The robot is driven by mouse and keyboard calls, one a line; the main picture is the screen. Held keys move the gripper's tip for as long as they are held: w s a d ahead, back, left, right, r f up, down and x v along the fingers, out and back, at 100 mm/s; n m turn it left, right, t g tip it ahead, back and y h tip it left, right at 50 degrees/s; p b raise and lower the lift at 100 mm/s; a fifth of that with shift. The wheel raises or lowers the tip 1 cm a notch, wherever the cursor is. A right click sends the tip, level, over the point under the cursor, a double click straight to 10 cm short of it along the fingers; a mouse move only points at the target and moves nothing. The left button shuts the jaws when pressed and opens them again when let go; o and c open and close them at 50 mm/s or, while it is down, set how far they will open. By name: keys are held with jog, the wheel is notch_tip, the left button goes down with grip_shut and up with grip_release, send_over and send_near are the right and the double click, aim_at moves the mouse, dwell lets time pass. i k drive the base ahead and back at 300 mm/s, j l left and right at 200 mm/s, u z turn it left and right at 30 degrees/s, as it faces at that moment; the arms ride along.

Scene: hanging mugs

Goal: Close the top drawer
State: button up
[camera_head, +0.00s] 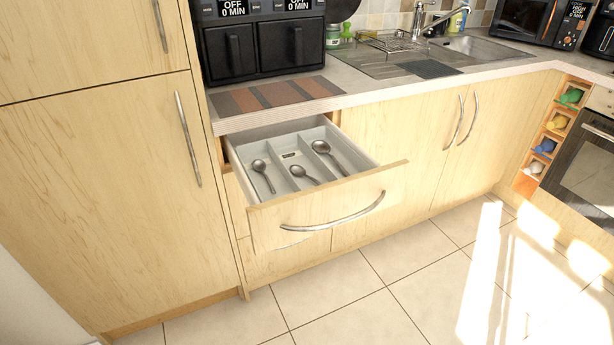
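The top drawer (325,208) is pulled well out from under the counter in the head view. It has a pale wood front with a curved metal handle (334,217). Inside is a grey divided cutlery tray (289,157) with several spoons lying in it, such as one spoon (329,152) at the right. My gripper does not show in this view.
A tall wooden cabinet (119,170) stands left of the drawer. A striped mat (275,95) and a black double-drawer air fryer (262,45) are on the counter above. Clear tiled floor (370,300) lies in front of the drawer.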

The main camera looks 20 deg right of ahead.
aim_at(301, 209)
jog(key=j+z, duration=0.2)
jog(key=z, duration=0.15)
jog(key=j+z, duration=0.2)
jog(key=z, duration=0.15)
jog(key=j+z, duration=0.2)
jog(key=z, duration=0.15)
jog(key=k+l, duration=0.05)
